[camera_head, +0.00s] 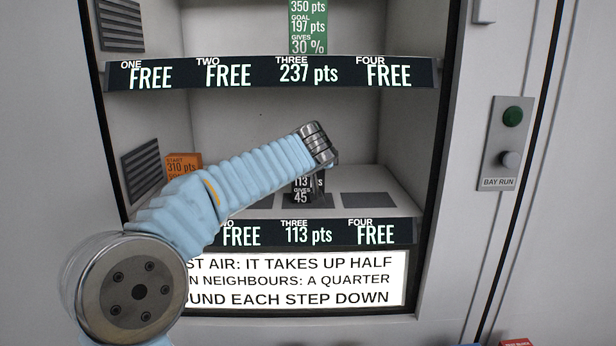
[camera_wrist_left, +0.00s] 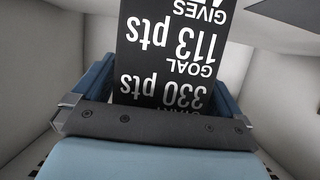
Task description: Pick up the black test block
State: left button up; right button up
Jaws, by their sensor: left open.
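My left gripper (camera_head: 322,158) reaches in from the left and covers the block's upper part in the head view. In the left wrist view the black block (camera_wrist_left: 172,60) shows its white text upside down, with GOAL 113 pts and 330 pts. It lies between the blue fingers, one on each side. The gripper is open around it; whether a finger touches it I cannot tell. My right gripper is not in view.
An orange block (camera_head: 183,163) stands at the left of the lower shelf, partly behind my arm. A green block (camera_head: 308,28) stands on the upper shelf, whose label strip (camera_head: 270,73) hangs above my gripper. Position FOUR (camera_head: 369,200) is bare. A BAY RUN panel (camera_head: 505,145) is at right.

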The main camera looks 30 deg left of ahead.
pick_arm(q)
jog(key=shift+c, duration=0.5)
jog(key=c, duration=1.1)
jog(key=shift+r, duration=0.1)
jog(key=shift+c, duration=0.2)
